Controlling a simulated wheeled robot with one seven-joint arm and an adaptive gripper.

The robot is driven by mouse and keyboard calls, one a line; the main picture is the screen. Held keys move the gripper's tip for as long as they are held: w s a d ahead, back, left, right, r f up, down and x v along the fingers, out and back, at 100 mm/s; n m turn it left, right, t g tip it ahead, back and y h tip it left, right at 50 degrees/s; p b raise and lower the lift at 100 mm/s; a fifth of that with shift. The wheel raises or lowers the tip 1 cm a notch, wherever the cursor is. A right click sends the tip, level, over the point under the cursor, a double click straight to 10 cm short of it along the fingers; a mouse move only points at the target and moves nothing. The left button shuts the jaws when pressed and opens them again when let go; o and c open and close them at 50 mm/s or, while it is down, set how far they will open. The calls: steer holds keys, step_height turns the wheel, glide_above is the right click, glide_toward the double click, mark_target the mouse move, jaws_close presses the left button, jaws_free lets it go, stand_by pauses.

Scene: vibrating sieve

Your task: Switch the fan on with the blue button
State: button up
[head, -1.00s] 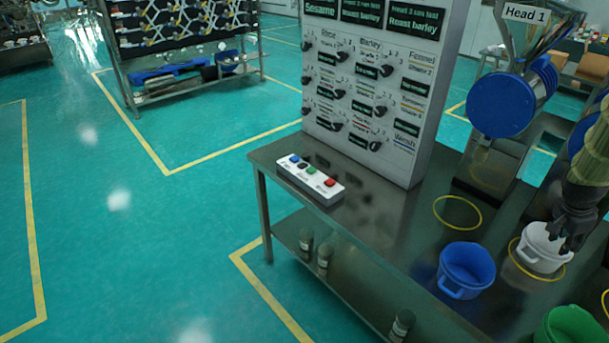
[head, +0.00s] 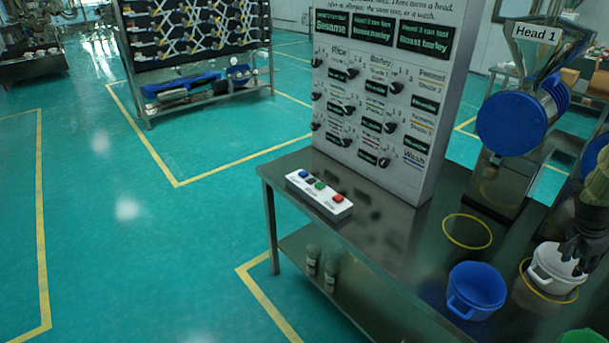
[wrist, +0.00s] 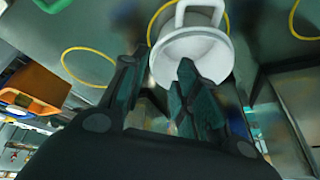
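A white button box (head: 322,201) lies on the near left part of the steel table, in front of the panel. I cannot pick out a fan. My gripper (head: 572,262) is at the right edge of the head view, pointing down by the white pot (head: 548,278), well away from the buttons. In the wrist view the fingers (wrist: 160,85) stand apart, with the white pot (wrist: 195,55) just beyond them. Contact with the pot is unclear.
A tall white panel (head: 400,80) with knobs and displays stands behind the button box. A blue pot (head: 476,290) and a yellow ring (head: 467,231) are on the table (head: 385,235). A blue-fronted machine (head: 511,123) stands behind them. The floor to the left is open.

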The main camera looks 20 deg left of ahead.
steer(key=shift+c, duration=0.4)
jaws_close()
stand_by(0.9)
